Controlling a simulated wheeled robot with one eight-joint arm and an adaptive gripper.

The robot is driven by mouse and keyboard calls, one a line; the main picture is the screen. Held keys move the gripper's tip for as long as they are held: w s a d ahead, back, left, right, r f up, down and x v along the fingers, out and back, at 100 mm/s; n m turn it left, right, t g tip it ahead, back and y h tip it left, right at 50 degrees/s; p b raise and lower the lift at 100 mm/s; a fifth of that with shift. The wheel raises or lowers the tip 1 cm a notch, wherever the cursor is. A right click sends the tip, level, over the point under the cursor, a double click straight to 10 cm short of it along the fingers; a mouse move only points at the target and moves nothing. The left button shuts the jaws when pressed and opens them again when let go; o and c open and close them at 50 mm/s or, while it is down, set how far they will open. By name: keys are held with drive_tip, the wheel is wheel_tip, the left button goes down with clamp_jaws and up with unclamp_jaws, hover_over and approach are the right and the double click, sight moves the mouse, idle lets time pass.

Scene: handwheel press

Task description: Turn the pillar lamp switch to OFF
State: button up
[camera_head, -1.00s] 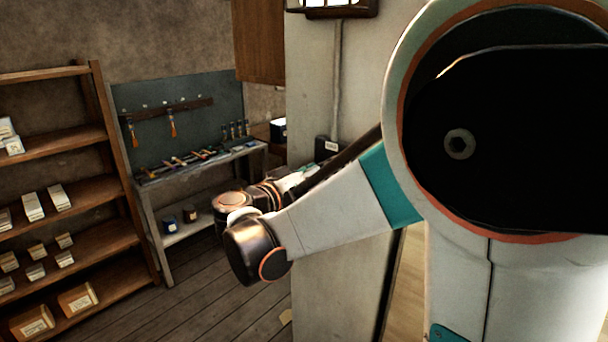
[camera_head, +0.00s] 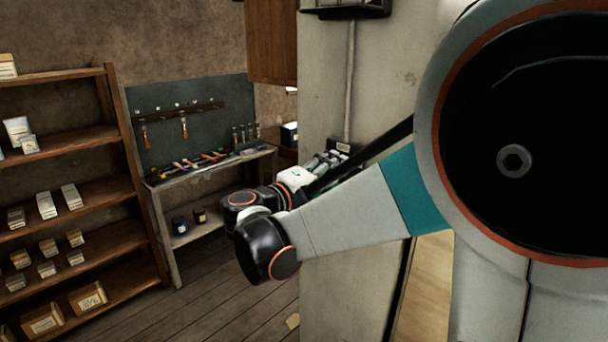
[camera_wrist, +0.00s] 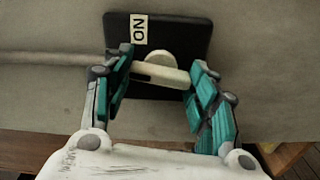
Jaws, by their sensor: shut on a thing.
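The pillar lamp switch is a black box (camera_wrist: 180,32) with a pale label reading ON, seen sideways in the wrist view. Its cream lever (camera_wrist: 163,74) lies across between the teal fingers of my gripper (camera_wrist: 162,92), which is shut on it. In the head view the switch box (camera_head: 343,147) shows only in part on the pillar (camera_head: 340,230), beside my gripper (camera_head: 318,166). The lamp (camera_head: 345,10) above it is cut off by the top edge and looks dark. An OFF marking is not visible.
A conduit (camera_head: 350,80) runs down the pillar to the switch. A workbench (camera_head: 215,163) with tools stands behind my arm at the left. A wooden shelf (camera_head: 85,137) with boxes stands farther left.

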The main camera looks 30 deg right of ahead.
drive_tip(key=shift+n, duration=0.9)
drive_tip(key=o, duration=1.1)
drive_tip(key=shift+c, duration=0.2)
